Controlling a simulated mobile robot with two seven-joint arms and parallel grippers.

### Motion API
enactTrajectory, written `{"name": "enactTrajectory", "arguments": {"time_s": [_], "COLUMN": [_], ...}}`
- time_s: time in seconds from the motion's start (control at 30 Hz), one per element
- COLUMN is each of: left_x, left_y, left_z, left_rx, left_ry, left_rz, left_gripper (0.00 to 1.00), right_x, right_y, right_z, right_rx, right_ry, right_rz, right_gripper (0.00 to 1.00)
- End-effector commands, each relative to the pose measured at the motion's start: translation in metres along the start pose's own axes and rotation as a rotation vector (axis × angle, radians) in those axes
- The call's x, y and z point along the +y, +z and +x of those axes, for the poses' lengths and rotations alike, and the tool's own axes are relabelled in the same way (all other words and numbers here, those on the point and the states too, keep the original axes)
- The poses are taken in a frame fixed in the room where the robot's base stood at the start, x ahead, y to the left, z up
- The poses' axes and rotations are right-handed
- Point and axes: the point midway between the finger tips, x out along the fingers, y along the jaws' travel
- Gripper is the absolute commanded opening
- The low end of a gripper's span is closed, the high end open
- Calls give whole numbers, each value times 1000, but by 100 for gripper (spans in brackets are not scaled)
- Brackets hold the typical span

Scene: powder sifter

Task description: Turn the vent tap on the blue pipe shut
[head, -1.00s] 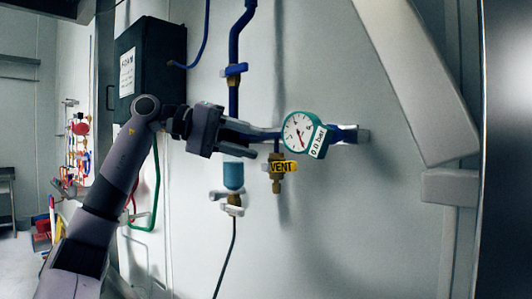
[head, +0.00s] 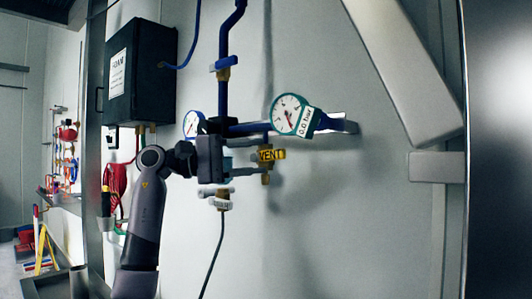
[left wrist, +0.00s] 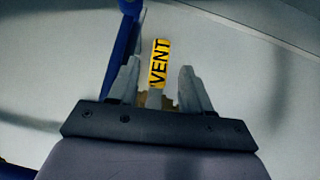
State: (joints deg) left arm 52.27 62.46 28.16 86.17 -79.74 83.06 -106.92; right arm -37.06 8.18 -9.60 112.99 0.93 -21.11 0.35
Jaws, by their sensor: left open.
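The vent tap carries a yellow tag (head: 272,155) reading VENT, above a brass outlet (head: 266,178), and hangs under the horizontal blue pipe (head: 245,129). My left gripper (head: 244,150) is just left of the tap, pointing towards it. In the left wrist view my left gripper (left wrist: 161,80) is open, with one finger on each side of the yellow tag (left wrist: 161,62). I cannot tell whether the fingers touch the tap. The gripper hides part of the pipework behind it in the head view. My right gripper is not in view.
A round gauge (head: 291,114) sits on the pipe just above the tap, and a second gauge (head: 193,124) shows behind my gripper. A black box (head: 140,72) hangs at left.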

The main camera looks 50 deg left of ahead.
Motion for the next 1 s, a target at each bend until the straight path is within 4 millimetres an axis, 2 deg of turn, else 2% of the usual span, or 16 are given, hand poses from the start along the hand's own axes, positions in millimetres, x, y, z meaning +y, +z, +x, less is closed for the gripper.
{"name": "enactTrajectory", "arguments": {"time_s": [0.1,0.2,0.53,0.57,0.7,1.0], "left_x": [3,2,0,0,0,-1], "left_y": [1,1,0,0,0,0], "left_z": [18,27,32,32,32,32], "left_rx": [-3,-1,0,0,0,4], "left_ry": [2,1,1,1,0,-31], "left_rz": [0,1,2,2,2,32], "left_gripper": [49,49,49,46,0,0], "right_x": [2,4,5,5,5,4], "right_y": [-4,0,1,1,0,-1], "right_z": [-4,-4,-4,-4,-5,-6], "right_rx": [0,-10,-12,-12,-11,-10], "right_ry": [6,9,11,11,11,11], "right_rz": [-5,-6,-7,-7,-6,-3], "right_gripper": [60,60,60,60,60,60]}}
